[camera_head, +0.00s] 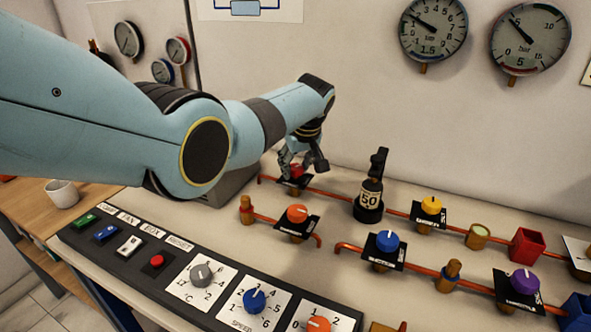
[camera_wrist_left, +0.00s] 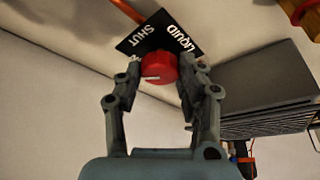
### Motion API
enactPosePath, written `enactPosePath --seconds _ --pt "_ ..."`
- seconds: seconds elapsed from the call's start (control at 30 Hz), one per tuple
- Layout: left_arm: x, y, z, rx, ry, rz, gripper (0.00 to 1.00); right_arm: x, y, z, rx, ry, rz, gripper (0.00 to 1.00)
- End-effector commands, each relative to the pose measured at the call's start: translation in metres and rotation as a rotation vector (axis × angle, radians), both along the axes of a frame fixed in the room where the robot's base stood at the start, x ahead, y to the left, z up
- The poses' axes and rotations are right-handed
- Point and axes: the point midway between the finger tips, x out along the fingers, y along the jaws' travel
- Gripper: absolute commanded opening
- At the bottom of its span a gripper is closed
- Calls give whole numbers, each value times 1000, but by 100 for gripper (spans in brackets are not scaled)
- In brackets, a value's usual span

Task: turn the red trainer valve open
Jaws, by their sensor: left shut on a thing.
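The red trainer valve (camera_wrist_left: 159,62) is a round red knob with a white pointer line, on a black plate (camera_wrist_left: 133,43) with the words LIQUID and SHUT. My left gripper (camera_wrist_left: 158,68) has one finger on each side of the knob and is shut on it. In the head view the red valve (camera_head: 293,171) sits at the far left end of the back copper pipe, partly hidden by my left gripper (camera_head: 297,163). The pointer line lies across the knob, roughly in line with the two fingers. My right gripper is not in view.
Orange (camera_head: 297,213), blue (camera_head: 387,241), yellow (camera_head: 431,205) and purple (camera_head: 524,281) valves stand on copper pipes nearby. A control panel (camera_head: 222,322) runs along the front. A grey vented box (camera_wrist_left: 262,85) is close beside the gripper.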

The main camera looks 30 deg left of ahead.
Motion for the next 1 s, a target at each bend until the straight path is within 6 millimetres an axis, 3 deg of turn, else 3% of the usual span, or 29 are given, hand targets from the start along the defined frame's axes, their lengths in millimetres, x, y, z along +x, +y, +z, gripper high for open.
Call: enactPosePath --seconds 0.5,1.0 --pt "3 -2 -5 -2 -1 441 6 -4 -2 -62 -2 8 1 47" --pt "3 -2 -1 -3 -1 614 6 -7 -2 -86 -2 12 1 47"
